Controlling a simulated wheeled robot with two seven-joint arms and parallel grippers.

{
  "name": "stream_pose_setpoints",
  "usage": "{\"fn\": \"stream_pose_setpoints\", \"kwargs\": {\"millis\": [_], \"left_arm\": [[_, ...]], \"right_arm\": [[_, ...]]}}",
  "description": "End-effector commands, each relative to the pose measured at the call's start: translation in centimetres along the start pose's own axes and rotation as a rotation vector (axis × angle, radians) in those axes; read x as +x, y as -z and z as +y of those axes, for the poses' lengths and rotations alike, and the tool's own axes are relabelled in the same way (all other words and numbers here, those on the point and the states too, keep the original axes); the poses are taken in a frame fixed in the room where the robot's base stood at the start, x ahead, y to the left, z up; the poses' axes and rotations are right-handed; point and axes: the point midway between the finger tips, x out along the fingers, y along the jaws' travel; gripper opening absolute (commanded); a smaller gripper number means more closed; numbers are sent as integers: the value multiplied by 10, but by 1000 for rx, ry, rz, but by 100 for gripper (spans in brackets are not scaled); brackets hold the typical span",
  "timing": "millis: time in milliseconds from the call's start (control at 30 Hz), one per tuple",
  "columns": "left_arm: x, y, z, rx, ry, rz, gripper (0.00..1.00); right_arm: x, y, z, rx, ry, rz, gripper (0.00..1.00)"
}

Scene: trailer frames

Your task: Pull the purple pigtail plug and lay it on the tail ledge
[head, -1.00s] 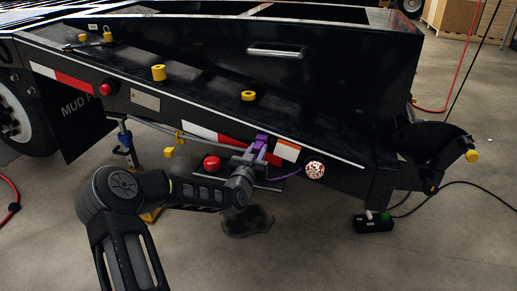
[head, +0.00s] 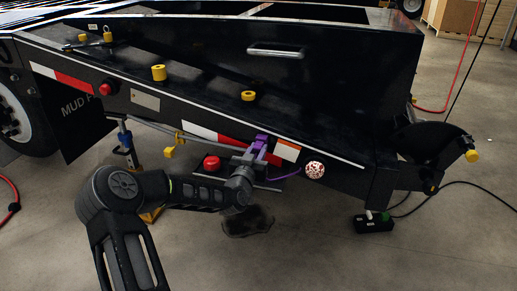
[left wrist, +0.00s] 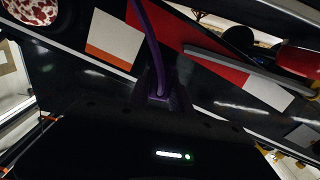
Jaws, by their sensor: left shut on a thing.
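The purple pigtail plug (head: 258,146) is at the trailer's side rail, beside the red-and-white tape. My left gripper (head: 251,156) is shut on it. In the left wrist view the plug (left wrist: 160,97) shows between the dark fingers, with its purple cable (left wrist: 147,40) running up the picture. In the head view the cable (head: 287,176) runs right to a round red-and-white speckled lamp (head: 315,170). Whether the plug is seated in a socket is hidden by the gripper. The tail ledge cannot be told for sure. My right gripper is not in view.
Yellow caps (head: 159,73) stand on the trailer's top ledge. A red lamp (head: 212,162) sits just left of my gripper. The floor in front is mostly clear.

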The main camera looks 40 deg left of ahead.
Motion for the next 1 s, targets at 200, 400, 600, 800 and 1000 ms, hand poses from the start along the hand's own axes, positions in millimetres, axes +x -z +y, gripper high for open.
{"fn": "stream_pose_setpoints", "kwargs": {"millis": [200,400,600,800,1000], "left_arm": [[0,0,0,0,0,0,0],[-2,1,0,1,0,1,0],[-10,0,0,2,-1,0,0],[-18,1,0,1,0,0,0],[-26,1,0,1,0,0,0]], "right_arm": [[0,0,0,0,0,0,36],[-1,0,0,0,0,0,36],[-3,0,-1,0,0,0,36],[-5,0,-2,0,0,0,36],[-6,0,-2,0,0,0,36]]}}
